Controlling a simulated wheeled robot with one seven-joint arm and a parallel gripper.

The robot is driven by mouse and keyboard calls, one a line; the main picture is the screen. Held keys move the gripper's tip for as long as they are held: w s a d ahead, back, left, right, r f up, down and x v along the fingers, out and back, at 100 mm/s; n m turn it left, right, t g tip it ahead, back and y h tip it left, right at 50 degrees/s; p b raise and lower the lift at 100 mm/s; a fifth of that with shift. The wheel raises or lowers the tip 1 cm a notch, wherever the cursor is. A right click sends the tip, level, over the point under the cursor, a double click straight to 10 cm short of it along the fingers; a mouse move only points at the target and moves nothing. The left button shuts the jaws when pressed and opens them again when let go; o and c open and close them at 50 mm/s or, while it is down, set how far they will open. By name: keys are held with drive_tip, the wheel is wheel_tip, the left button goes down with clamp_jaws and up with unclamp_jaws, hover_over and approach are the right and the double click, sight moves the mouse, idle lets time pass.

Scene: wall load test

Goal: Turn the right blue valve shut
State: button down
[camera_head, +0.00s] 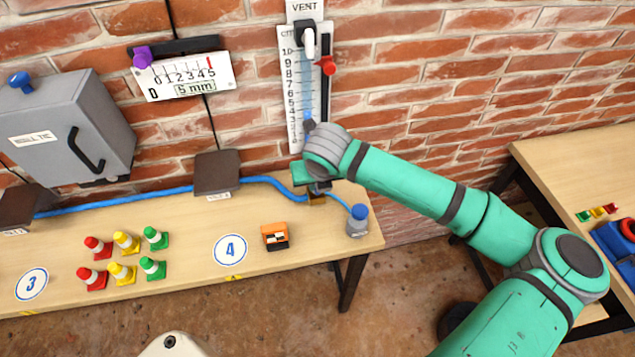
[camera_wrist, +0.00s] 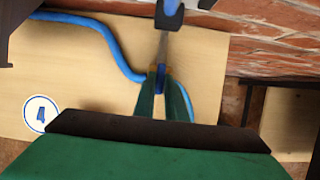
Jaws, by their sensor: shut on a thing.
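The right blue valve sits on a brass fitting (camera_head: 317,201) at the right end of the wooden bench, where the blue hose (camera_head: 120,202) meets it. My gripper (camera_head: 318,192) is down at this fitting and hides most of the valve in the head view. In the wrist view, the green fingers of my gripper (camera_wrist: 161,88) are closed on the blue valve handle (camera_wrist: 160,77), with a bit of brass beside it. A thin upright tube (camera_wrist: 163,50) rises behind the handle. The handle's exact angle is hard to tell.
A blue-capped bottle (camera_head: 357,222) stands just right of my gripper. An orange block (camera_head: 275,236) and several small cones (camera_head: 123,258) stand on the bench (camera_head: 190,275). A scale board (camera_head: 298,90) with a red pointer (camera_head: 327,65) hangs above on the brick wall.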

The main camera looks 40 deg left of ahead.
drive_tip(key=shift+s+f, duration=0.1)
drive_tip(key=shift+s, duration=0.05)
drive_tip(key=c, duration=1.8)
unclamp_jaws()
drive_tip(key=shift+d+r, duration=0.15)
drive_tip(key=shift+r, duration=0.4)
drive_tip(key=v, duration=0.9)
drive_tip(key=shift+s+r, duration=0.2)
drive_tip(key=shift+r, duration=0.15)
drive_tip(key=shift+d, duration=0.1)
